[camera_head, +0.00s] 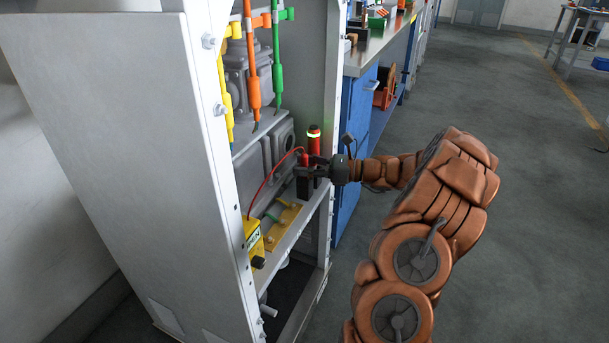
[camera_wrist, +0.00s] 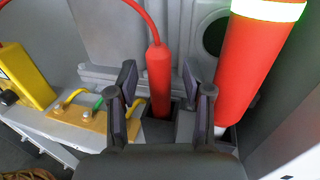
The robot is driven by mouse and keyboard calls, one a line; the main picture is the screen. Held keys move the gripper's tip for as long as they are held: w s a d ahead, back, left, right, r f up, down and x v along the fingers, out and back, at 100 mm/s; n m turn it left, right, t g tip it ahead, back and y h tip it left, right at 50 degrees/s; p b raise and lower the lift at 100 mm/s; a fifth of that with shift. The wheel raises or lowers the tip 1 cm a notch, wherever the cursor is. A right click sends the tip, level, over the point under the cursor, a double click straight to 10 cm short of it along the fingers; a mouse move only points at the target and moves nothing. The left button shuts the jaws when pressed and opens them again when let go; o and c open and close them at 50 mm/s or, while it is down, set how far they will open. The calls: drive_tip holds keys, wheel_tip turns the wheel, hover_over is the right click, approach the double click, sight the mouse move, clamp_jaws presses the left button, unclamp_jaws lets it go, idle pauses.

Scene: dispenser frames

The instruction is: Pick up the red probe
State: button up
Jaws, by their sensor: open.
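The red probe (camera_wrist: 159,70) stands upright with its lower end in a dark holder (camera_wrist: 157,131); a red cable leaves its top. In the head view the probe (camera_head: 303,158) is small and partly hidden by my gripper (camera_head: 311,171). In the wrist view my gripper (camera_wrist: 161,88) is open, one finger to the left and one to the right of the probe. Gaps show on both sides, and nothing is held. I cannot tell whether the fingers are level with the probe in depth.
A thicker red cylinder with a pale glowing band (camera_wrist: 258,60) stands close to the right finger. A yellow box (camera_wrist: 22,75) is at the left, beside a tan block with coloured loops (camera_wrist: 85,118). Cabinet walls (camera_head: 125,110) enclose the shelf; yellow, orange (camera_head: 252,75) and green tools hang above.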

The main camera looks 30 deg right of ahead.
clamp_jaws()
idle(0.3)
idle(0.3)
